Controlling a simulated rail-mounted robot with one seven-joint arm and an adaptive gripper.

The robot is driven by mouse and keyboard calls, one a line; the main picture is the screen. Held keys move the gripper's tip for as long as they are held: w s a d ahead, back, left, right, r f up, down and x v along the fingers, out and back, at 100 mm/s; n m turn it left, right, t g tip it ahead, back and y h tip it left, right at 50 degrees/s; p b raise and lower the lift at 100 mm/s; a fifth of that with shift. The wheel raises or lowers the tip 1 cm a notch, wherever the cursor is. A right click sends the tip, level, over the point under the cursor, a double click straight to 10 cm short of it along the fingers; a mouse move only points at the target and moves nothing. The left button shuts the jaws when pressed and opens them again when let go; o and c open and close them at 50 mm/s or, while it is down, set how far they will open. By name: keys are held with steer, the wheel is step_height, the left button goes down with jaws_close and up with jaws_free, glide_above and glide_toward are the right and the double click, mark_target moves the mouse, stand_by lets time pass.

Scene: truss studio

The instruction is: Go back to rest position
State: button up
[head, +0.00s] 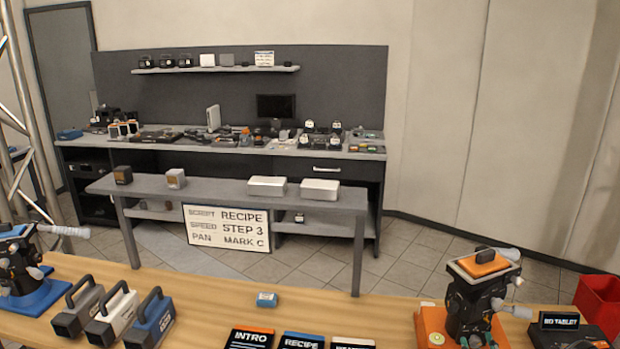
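My gripper is not in the head view, and no part of my arm can be made out. The wooden table (215,290) runs across the bottom of the picture. On it stand a black pan head on a blue base (40,298) at the left and a black pan head with an orange top plate (483,267) on an orange base at the right. Whether my gripper holds anything cannot be seen.
Three handled blocks, grey (80,309), white (112,314) and blue (152,322), stand at the left. A small blue block (266,300) lies mid-table behind dark cards (302,341). A red bin (598,305) is at the right. A grey bench (225,190) stands beyond.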

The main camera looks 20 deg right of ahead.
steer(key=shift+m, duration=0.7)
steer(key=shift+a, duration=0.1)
